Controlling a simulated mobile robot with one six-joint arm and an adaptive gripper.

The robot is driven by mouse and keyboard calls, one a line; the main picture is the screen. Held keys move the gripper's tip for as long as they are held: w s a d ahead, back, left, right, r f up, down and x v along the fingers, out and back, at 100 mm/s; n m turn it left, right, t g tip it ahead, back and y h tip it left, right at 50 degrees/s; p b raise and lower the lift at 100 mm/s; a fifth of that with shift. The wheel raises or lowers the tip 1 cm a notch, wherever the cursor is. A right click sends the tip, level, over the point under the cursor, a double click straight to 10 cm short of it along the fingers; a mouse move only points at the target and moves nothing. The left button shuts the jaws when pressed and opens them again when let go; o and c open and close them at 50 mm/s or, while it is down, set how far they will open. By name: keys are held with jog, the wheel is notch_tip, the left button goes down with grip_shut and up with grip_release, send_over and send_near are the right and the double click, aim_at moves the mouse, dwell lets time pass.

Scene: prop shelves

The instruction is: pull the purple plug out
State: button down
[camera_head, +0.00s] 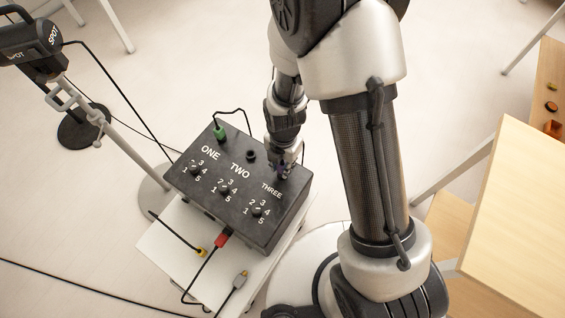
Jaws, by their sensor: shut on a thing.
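A black control box (232,210) stands on a white stand, its top marked ONE, TWO and THREE, with a numbered knob under each word. My gripper (284,170) reaches down to the box's back right, above THREE. It is shut on the purple plug (281,168), of which only a little purple shows between the fingers. Whether the plug is still seated in its socket cannot be told. A green plug (219,132) with a black cable stands above ONE. The socket (251,155) above TWO is an empty dark ring.
A yellow plug (201,252) and a grey plug (241,279) lie on the white stand (165,246). A spotlight stand (100,123) is at left, a wooden table (520,220) at right.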

jog(key=shift+r, duration=0.15)
jog(key=shift+r+p, duration=1)
jog(key=shift+r, duration=0.2)
jog(key=shift+r+p, duration=1.4)
jog(key=shift+r, duration=0.6)
